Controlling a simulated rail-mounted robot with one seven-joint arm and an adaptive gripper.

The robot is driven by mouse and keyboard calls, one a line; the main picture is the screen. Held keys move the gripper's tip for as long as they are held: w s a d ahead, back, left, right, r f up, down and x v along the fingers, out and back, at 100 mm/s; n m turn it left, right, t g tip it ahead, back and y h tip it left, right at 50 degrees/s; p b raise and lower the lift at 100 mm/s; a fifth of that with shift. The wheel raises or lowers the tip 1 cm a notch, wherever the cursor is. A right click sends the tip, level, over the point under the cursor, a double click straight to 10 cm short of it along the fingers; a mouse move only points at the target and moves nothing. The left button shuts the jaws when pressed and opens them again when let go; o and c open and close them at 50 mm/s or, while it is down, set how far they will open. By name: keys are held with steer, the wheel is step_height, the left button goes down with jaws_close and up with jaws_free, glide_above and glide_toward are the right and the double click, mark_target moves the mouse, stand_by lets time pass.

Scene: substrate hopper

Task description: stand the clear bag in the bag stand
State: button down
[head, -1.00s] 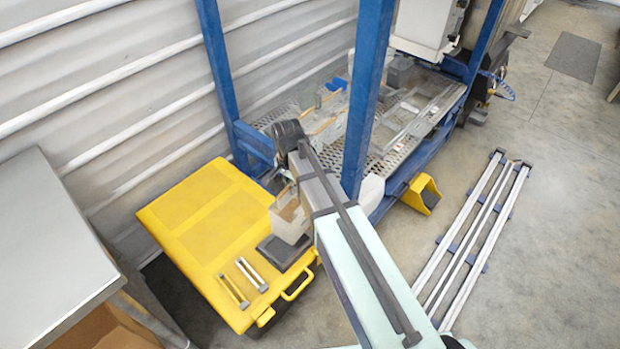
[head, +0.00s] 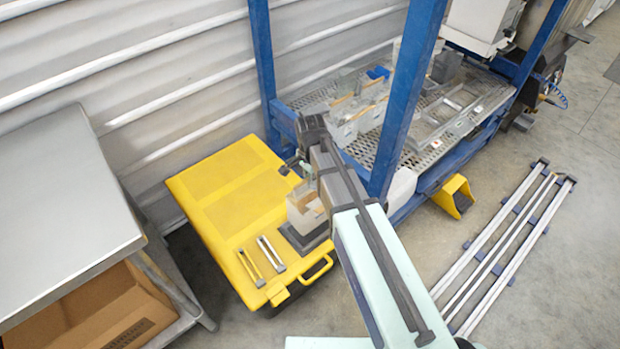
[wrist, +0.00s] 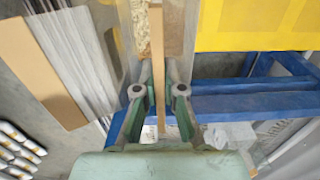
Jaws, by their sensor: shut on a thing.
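The clear bag (head: 304,208), with tan contents low in it, is upright at the right side of the yellow case, over a dark pad (head: 305,239). I cannot tell whether its bottom touches the pad. My gripper (head: 299,171) is at the bag's top, pointing down. In the wrist view my gripper (wrist: 160,80) is shut on the bag's tan top strip (wrist: 158,45), with pale flakes beside it. I cannot make out with certainty which thing is the bag stand; grey holders with tan strips (head: 345,118) sit on the mesh deck.
The yellow case (head: 225,205) carries two small bar-shaped tools (head: 258,262). A blue post (head: 405,100) rises close to my arm, beside the mesh deck (head: 390,150). A steel table (head: 60,200) is at left. Rails (head: 515,250) lie on the floor at right.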

steer(key=shift+f+b, duration=0.85)
steer(key=shift+f, duration=0.55)
steer(key=shift+f+b, duration=0.5)
steer(key=shift+f, duration=1.7)
steer(key=c, duration=1.2)
jaws_free()
steer(key=shift+s, duration=0.1)
